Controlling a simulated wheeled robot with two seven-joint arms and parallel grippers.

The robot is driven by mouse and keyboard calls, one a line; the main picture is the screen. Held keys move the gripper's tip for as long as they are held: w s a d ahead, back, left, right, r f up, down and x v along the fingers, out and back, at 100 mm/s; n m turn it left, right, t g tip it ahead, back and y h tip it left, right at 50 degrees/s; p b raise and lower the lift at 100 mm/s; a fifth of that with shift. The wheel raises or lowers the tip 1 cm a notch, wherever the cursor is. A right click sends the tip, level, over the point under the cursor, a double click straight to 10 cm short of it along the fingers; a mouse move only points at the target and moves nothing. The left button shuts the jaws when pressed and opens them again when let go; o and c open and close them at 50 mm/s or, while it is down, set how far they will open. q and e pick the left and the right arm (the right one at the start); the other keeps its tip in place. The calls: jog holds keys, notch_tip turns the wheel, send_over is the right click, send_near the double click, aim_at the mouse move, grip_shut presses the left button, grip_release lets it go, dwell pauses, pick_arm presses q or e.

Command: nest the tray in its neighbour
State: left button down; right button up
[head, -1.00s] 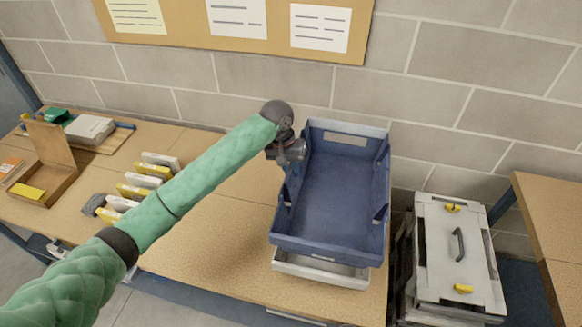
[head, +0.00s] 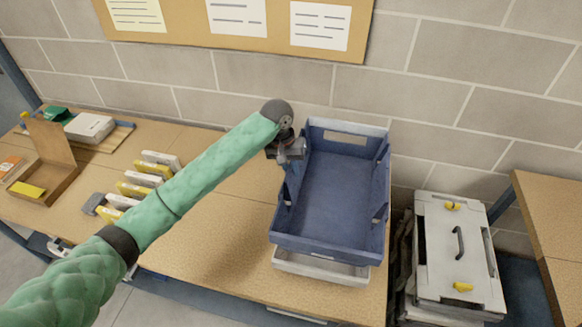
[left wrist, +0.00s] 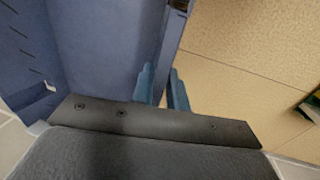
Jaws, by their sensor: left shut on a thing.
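A blue tray (head: 335,195) sits over a light grey tray (head: 322,268) at the right end of the wooden bench. My left gripper (head: 289,165) is shut on the blue tray's left wall near the back. In the left wrist view its blue fingers (left wrist: 163,88) straddle that wall, with the tray's inside (left wrist: 100,45) to the left. How far the blue tray sits down in the grey one is hidden. My right gripper is out of view.
The bench top (head: 215,245) is clear left of the trays. Yellow and white boxes (head: 140,185) stand in a row farther left, near an open brown box (head: 48,165). A white lidded case (head: 458,250) stands right of the bench. A block wall is close behind.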

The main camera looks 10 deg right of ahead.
pick_arm(q)
jog(key=shift+f, duration=1.9)
jog(key=shift+f, duration=1.6)
jog(key=c, duration=1.3)
grip_release()
jog(key=shift+f, duration=0.1)
